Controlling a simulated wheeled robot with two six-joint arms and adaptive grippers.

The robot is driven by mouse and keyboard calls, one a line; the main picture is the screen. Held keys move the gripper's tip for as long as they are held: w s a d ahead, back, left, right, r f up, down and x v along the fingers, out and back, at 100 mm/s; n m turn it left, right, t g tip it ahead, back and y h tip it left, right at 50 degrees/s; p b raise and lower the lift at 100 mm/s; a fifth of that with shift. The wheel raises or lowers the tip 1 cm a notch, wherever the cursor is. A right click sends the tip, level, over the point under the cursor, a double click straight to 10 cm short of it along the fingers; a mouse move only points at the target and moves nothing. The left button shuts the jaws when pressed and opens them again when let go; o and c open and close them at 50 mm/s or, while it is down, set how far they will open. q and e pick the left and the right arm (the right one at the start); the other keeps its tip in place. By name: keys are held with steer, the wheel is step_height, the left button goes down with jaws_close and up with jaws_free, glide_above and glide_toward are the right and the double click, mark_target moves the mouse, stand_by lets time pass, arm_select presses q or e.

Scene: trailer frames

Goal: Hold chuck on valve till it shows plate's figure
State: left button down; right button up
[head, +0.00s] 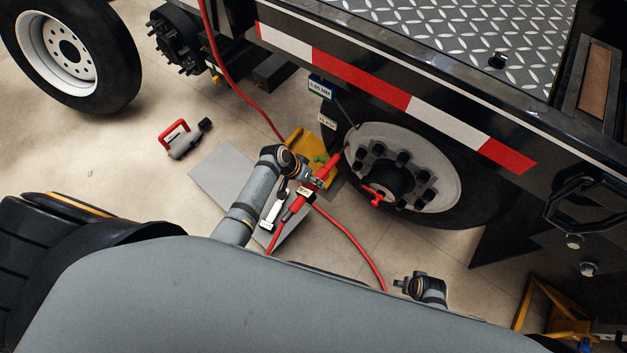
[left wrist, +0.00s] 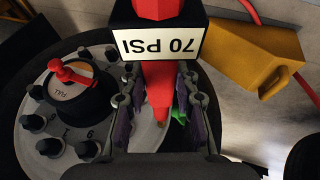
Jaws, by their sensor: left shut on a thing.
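My left gripper (head: 314,181) is shut on the red air chuck (head: 330,166), whose tip points at the tyre beside the white wheel rim (head: 447,178). In the left wrist view the fingers (left wrist: 160,118) flank the red chuck (left wrist: 159,78). Its display (left wrist: 158,45) reads 70 PSI, upside down. The valve is hidden, so I cannot tell whether the chuck touches it. A small white plate (head: 327,122) hangs from the trailer by the tyre; its lettering is too small to read surely. My right gripper (head: 400,284) is low, away from the wheel; its jaws are unclear.
A yellow chock (head: 318,146) stands by the tyre; a green bit (left wrist: 180,117) shows by the chuck tip. A red hose (head: 352,240) curves over the floor.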

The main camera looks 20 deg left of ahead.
mark_target(303, 193)
arm_select(q)
steer(key=shift+w+d+r, duration=0.1)
steer(key=shift+w+d, duration=0.15)
steer(key=shift+w, duration=0.45)
stand_by(1.9)
steer(key=shift+s+a+r, duration=0.15)
steer(key=shift+s, duration=0.15)
steer(key=shift+s+a+p, duration=0.3)
steer(key=shift+s+p, duration=0.55)
steer(key=shift+p, duration=0.05)
steer(key=shift+s+a+p, duration=0.25)
steer(key=shift+s+p, duration=0.2)
steer(key=shift+s, duration=0.25)
steer(key=shift+s+a+p, duration=0.25)
steer(key=shift+s+p, duration=0.15)
steer(key=shift+s, duration=0.3)
steer(key=shift+s+a+p, duration=0.25)
steer(key=shift+s+p, duration=0.2)
steer(key=shift+s, duration=0.35)
steer(key=shift+f, duration=0.2)
